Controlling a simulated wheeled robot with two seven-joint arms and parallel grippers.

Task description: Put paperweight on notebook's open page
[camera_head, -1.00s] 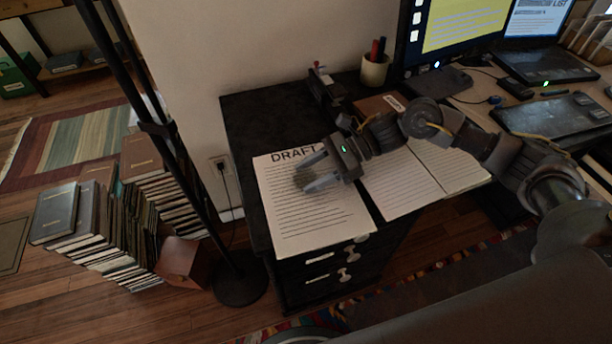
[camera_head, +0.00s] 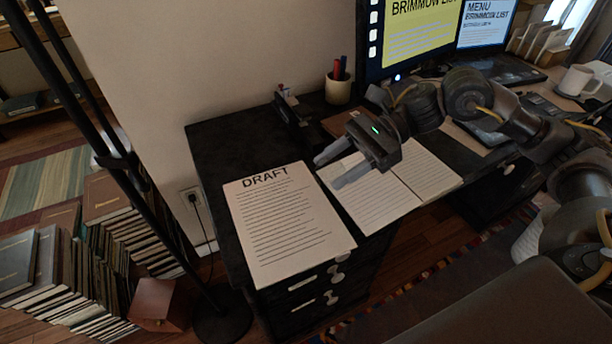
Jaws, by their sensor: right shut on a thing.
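The open notebook (camera_head: 432,168) lies on the dark desk, with lined pages on both sides of its spine. My right gripper (camera_head: 335,170) comes in from the right, and its fingers point left over the upper left corner of the notebook's left page. It is shut on the paperweight, which is small and hard to make out between the fingers. I cannot tell how high it is above the page. My left gripper is not in view.
A sheet headed DRAFT (camera_head: 285,222) lies left of the notebook. A pen cup (camera_head: 338,90) and a stapler-like object (camera_head: 292,105) stand at the back. A monitor (camera_head: 420,35) is behind my right arm. A lamp pole (camera_head: 120,165) and book stacks (camera_head: 80,270) are at left.

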